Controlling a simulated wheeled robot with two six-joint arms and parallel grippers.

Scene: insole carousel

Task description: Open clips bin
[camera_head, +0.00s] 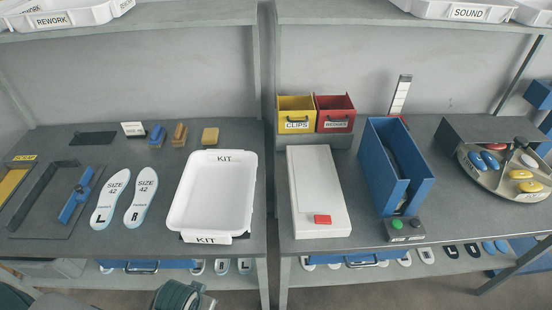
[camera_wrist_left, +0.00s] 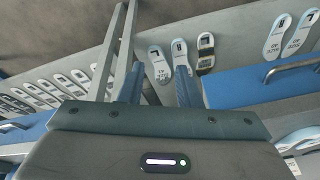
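The clips bin (camera_head: 296,114) is a yellow bin with a white CLIPS label and a small dark handle on its front. It stands at the back of the right bench, left of a red bin. My left gripper (camera_wrist_left: 160,78) shows in the left wrist view with its two fingers apart and nothing between them. It is low, over the lower shelf with insoles, well away from the clips bin. Part of my arm shows at the bottom edge of the head view. My right gripper is not in view.
The red bin (camera_head: 335,113) touches or nearly touches the clips bin. A white box (camera_head: 318,190) with a red block lies in front of them. A blue open box (camera_head: 398,165) stands to the right. A white KIT tray (camera_head: 212,192) is on the left bench.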

